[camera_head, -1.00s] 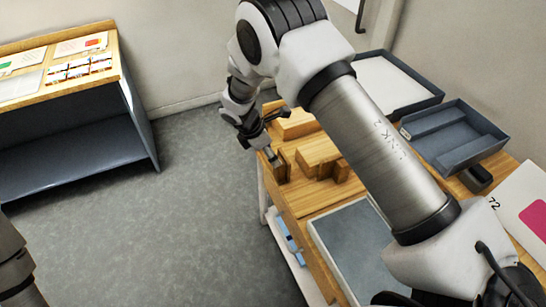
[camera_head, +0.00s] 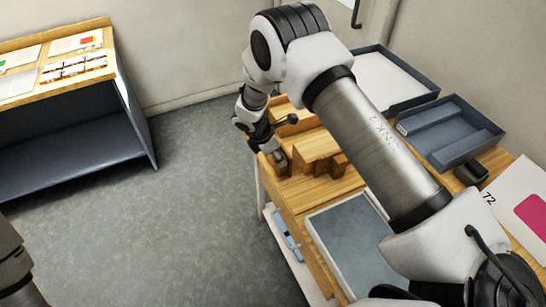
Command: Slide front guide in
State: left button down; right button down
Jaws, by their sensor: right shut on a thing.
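My right gripper (camera_head: 280,158) points down at the left end of the wooden table, partly hidden by its own wrist. It is shut on a small wooden piece, which I take to be the front guide (camera_head: 286,169); little of it shows. The piece is low at the near left side of a stepped wooden block (camera_head: 316,148). I cannot tell whether the two touch. My left gripper is out of view; only part of my left arm shows at the lower left edge.
A blue-grey mat with a pale border (camera_head: 345,243) lies nearer on the table. A dark divided tray (camera_head: 450,133), a paper-lined tray (camera_head: 385,82), a small dark block (camera_head: 470,173) and a card (camera_head: 520,205) are to the right. A shelf unit (camera_head: 75,140) stands left across open floor.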

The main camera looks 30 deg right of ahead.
aim_at(287, 152)
jog(key=d, duration=0.3)
jog(key=shift+s+d, duration=0.1)
jog(key=shift+d, duration=0.1)
jog(key=shift+a, duration=0.1)
jog(key=c, duration=1.1)
grip_release()
jog(key=o, duration=0.5)
jog(key=shift+c, duration=0.2)
jog(key=shift+d, duration=0.3)
jog(key=v, duration=1.2)
